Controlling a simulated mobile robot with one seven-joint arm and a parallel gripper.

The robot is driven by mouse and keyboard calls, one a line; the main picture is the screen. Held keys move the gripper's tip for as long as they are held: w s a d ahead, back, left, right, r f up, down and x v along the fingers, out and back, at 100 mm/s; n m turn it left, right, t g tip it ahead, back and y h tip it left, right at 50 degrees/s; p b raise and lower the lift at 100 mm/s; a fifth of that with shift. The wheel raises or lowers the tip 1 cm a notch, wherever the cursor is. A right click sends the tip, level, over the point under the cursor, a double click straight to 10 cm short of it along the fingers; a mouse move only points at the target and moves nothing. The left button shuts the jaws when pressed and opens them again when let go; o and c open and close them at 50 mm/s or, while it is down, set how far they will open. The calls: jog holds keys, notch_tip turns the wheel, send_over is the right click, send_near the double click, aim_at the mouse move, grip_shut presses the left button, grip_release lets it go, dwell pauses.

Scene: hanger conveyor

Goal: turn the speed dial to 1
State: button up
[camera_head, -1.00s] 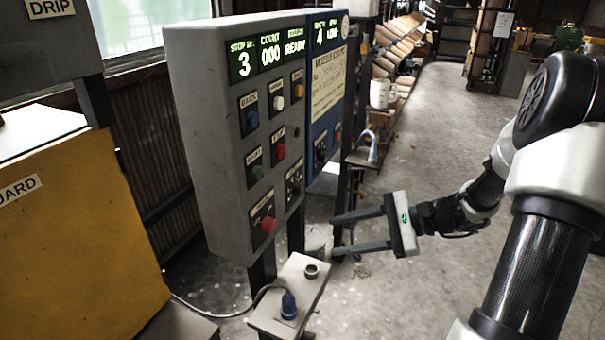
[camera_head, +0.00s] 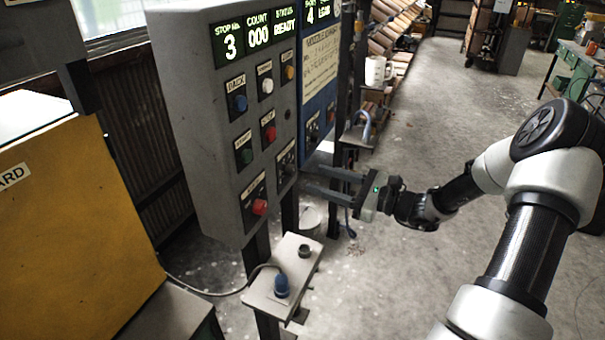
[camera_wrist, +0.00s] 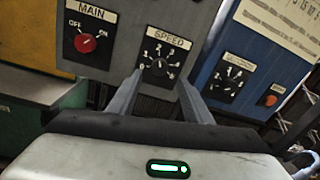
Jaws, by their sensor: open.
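The speed dial (camera_wrist: 159,67) is a small black knob on the grey control panel, under a SPEED label, with numbers around it. In the head view the dial (camera_head: 286,164) sits low on the panel, seen at a slant. Which number it points to is too small to tell. My gripper (camera_head: 312,180) is open and empty, in front of the panel with its fingers pointing at the lower right part. In the wrist view my gripper's fingers (camera_wrist: 160,84) lie to either side of and just below the dial, apparently short of it.
A red MAIN switch (camera_wrist: 85,43) is left of the dial. A blue panel (camera_wrist: 236,62) with another black dial (camera_wrist: 226,88) and an orange button (camera_wrist: 271,100) is to the right. A small stand (camera_head: 283,290) with a blue plug is below. Open floor lies to the right.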

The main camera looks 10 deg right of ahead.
aim_at(294, 172)
jog(key=x, duration=0.6)
jog(key=shift+w+a, duration=0.1)
jog(key=shift+a, duration=0.05)
jog(key=shift+c, duration=0.2)
jog(key=c, duration=1)
